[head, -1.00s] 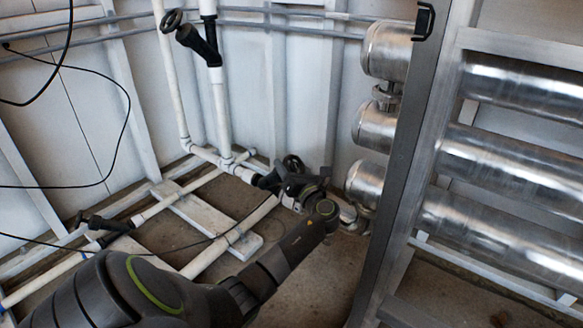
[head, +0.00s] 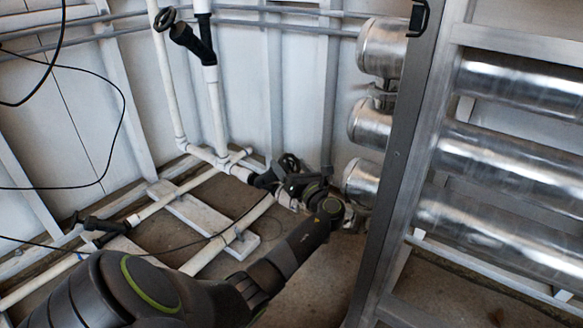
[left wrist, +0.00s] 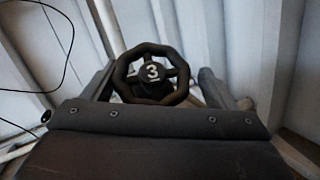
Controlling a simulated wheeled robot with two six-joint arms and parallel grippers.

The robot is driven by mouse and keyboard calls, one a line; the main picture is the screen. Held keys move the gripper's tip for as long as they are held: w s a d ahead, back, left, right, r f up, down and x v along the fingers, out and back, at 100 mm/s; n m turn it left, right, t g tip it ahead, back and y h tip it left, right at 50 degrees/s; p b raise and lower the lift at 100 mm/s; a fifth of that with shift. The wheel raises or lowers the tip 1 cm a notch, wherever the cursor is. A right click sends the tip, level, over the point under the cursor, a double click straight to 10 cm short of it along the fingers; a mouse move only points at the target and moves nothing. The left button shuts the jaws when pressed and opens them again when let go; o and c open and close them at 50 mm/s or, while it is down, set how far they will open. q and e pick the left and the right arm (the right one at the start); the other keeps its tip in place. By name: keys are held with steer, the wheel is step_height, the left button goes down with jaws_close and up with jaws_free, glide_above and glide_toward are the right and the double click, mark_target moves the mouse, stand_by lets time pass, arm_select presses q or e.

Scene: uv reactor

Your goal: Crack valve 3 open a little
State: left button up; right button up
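Valve 3 (left wrist: 152,72) is a black octagonal handwheel with a white "3" on its hub, facing the left wrist camera. In the head view its wheel (head: 289,163) shows small and dark at the end of the low white pipe, partly hidden by my gripper. My left gripper (head: 303,183) is at the valve. In the left wrist view its two fingers (left wrist: 156,84) stand wide apart, one on each side of the wheel. I cannot tell whether either finger touches the rim. My right gripper is in no view.
Another black valve (head: 182,34) is on the upright white pipe at upper left, and one more (head: 98,225) at lower left. Steel cylinders (head: 376,47) and a grey metal frame (head: 398,165) stand close on the right. Black cables hang at left.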

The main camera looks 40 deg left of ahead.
arm_select(q)
steer(key=shift+s+a, duration=0.15)
steer(key=shift+s+m+t+h, duration=0.1)
steer(key=shift+m+t+h, duration=0.5)
steer(key=shift+m, duration=0.4)
steer(key=m+t+h, duration=0.2)
steer(key=m, duration=0.2)
steer(key=shift+t+h, duration=0.3)
steer(key=shift+t, duration=0.1)
steer(key=p+v, duration=0.8)
steer(key=v, duration=0.9)
steer(key=s+a+f+n+g+h, duration=0.1)
steer(key=s+f+n+h, duration=0.2)
steer(key=s+n, duration=0.45)
steer(key=s+a+f+n+g+h, duration=0.1)
steer(key=s+f+n+h, duration=0.25)
steer(key=n, duration=0.65)
steer(key=d+r+n+t+h+p, duration=0.3)
steer(key=d+r+n+t+h, duration=0.2)
steer(key=d+r+n, duration=0.3)
steer(key=shift+s+r+n+t, duration=0.45)
steer(key=shift+r+n+t, duration=0.75)
steer(key=shift+r, duration=1.7)
